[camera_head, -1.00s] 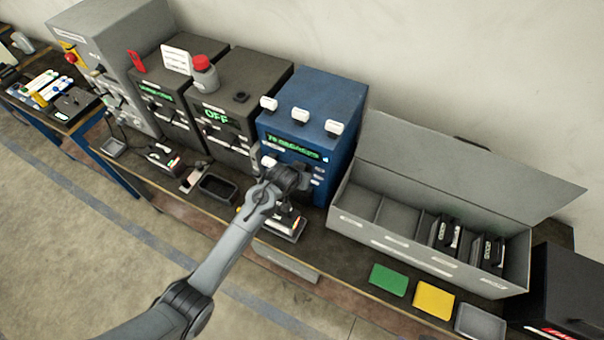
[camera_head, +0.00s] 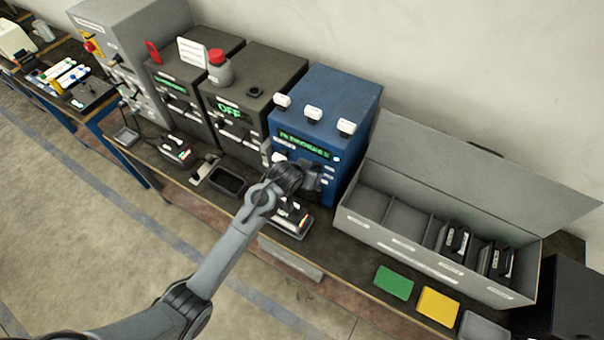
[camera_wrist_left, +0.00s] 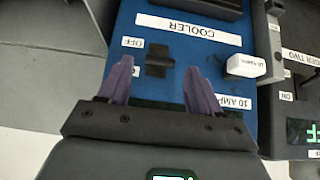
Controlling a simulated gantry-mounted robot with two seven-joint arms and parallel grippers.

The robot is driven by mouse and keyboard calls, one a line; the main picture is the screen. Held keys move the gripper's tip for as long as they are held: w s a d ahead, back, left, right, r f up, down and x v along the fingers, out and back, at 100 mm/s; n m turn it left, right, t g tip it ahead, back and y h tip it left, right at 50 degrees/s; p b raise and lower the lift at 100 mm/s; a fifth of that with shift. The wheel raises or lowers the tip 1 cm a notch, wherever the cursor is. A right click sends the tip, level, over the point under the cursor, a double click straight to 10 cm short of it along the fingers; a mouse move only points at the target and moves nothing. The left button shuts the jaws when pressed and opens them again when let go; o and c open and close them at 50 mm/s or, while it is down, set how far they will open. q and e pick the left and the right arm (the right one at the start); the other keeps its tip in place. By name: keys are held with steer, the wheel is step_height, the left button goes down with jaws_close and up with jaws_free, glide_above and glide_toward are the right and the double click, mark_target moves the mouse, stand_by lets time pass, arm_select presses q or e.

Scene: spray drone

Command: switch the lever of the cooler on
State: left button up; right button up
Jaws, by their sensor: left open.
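The cooler (camera_head: 335,95) is the blue box at the centre of the head view, with a green lit display on its front. In the left wrist view its blue panel (camera_wrist_left: 205,50) appears upside down with a "COOLER" label. A small black lever (camera_wrist_left: 158,58) sits beside an "OFF" label; a second label near it is partly covered by a finger. My left gripper (camera_wrist_left: 158,66) is open, its purple fingers on either side of the lever and apart from it. In the head view my left gripper (camera_head: 312,178) is in front of the cooler's lower front, hiding the lever.
A white block (camera_wrist_left: 246,66) sticks out beside one finger. A dark box with a green "OFF" display (camera_head: 232,110) stands left of the cooler. A grey compartment case (camera_head: 395,250) stands at its right. A device in a tray (camera_head: 290,222) lies below my gripper.

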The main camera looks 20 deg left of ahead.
arm_select(q)
steer(key=v, duration=0.6)
steer(key=shift+s+r, duration=0.15)
steer(key=shift+r, duration=0.05)
